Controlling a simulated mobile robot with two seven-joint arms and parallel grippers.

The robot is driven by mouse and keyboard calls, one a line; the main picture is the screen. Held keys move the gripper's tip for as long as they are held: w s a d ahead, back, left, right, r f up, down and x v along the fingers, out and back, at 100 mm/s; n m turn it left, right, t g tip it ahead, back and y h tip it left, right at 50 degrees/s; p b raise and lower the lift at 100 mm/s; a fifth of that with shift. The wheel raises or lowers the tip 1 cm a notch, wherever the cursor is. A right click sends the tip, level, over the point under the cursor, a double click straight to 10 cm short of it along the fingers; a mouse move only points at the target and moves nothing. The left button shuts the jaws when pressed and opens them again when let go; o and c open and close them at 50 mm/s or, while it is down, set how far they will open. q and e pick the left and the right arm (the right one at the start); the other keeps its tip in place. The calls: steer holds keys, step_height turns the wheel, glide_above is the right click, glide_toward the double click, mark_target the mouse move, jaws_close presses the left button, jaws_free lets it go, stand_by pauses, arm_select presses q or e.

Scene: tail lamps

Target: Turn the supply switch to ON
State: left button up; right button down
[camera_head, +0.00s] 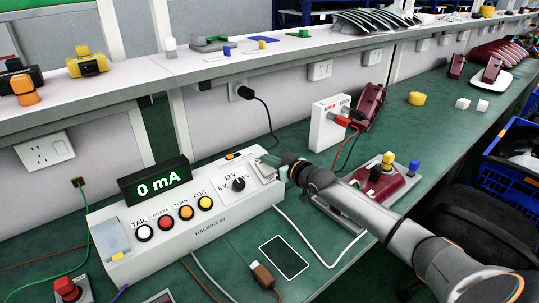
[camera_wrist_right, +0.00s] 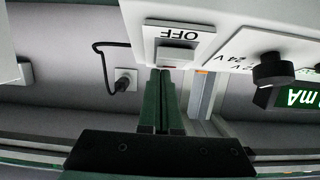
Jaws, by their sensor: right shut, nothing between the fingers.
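The white supply box (camera_head: 205,235) stands on the green bench, with a display (camera_head: 155,184) reading 0 mA. The supply switch is at its right end. In the head view my right gripper (camera_head: 270,162) covers much of that end. In the right wrist view the switch (camera_wrist_right: 178,54) is a grey rocker in a pale plate, with OFF readable upside down beside it. My right gripper (camera_wrist_right: 163,72) is shut and empty. Its green fingertips are at the edge of the switch plate, close to the rocker; I cannot tell whether they touch. My left gripper is not in view.
A voltage knob (camera_head: 239,184) and several round buttons are left of the switch. A white terminal box (camera_head: 328,125) with red and black leads stands behind my right arm. A lamp fixture (camera_head: 388,185) lies to the right. Cables cross the bench front. A shelf (camera_head: 190,62) runs behind.

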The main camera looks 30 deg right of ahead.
steer(key=shift+f, duration=0.2)
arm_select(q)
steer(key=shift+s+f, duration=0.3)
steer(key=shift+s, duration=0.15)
arm_select(e)
steer(key=shift+s+f, duration=0.1)
arm_select(q)
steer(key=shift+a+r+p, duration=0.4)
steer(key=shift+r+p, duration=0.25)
steer(key=shift+p, duration=0.25)
arm_select(e)
steer(key=v, duration=1.2)
steer(key=shift+r, duration=0.35)
